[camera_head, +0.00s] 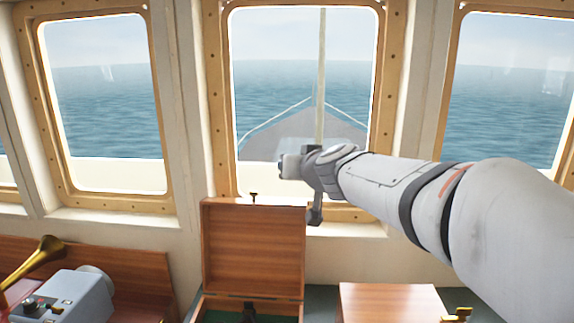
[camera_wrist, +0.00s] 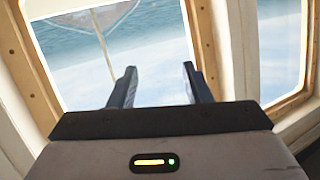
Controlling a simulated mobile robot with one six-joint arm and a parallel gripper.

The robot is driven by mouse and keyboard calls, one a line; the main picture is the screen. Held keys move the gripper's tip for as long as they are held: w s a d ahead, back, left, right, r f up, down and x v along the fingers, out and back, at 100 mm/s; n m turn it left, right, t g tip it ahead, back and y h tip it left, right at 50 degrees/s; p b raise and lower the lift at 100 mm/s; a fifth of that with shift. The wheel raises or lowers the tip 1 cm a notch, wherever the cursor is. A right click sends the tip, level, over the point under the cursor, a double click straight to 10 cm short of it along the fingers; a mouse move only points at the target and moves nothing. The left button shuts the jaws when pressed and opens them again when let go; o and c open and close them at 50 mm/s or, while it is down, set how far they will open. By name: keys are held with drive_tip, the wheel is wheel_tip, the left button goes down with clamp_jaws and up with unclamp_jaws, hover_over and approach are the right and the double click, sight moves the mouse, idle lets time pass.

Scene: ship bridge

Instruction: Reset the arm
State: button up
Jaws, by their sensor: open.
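My arm reaches in from the right in the head view, in front of the middle window (camera_head: 275,100). My gripper is at its end, with dark parts pointing down near the window's lower edge. In the wrist view the two dark fingers of my gripper (camera_wrist: 158,88) stand apart with nothing between them. Behind them are a window and the sea, tilted in the picture. The exact gap between the gripper and the window cannot be told.
Below the arm is an open wooden box (camera_head: 253,250) with its lid raised and a green inside. A closed wooden box (camera_head: 390,303) stands to its right. At the lower left are a grey device (camera_head: 62,297) and a brass horn (camera_head: 38,258).

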drive_tip(key=s+d+f+g+h+b, duration=0.1)
drive_tip(key=s+d+f+g, duration=0.2)
drive_tip(key=s+f, duration=0.5)
drive_tip(key=s+d+f+m+g+h, duration=0.1)
drive_tip(key=s+d+f+g+h, duration=0.1)
drive_tip(key=s+d+f, duration=0.3)
drive_tip(key=s+d+f+g+h+b, duration=0.1)
drive_tip(key=s+d+f+g, duration=0.4)
drive_tip(key=s+f, duration=0.6)
drive_tip(key=s, duration=0.5)
drive_tip(key=shift+f+m+b, duration=0.3)
drive_tip(key=shift+f+m, duration=0.1)
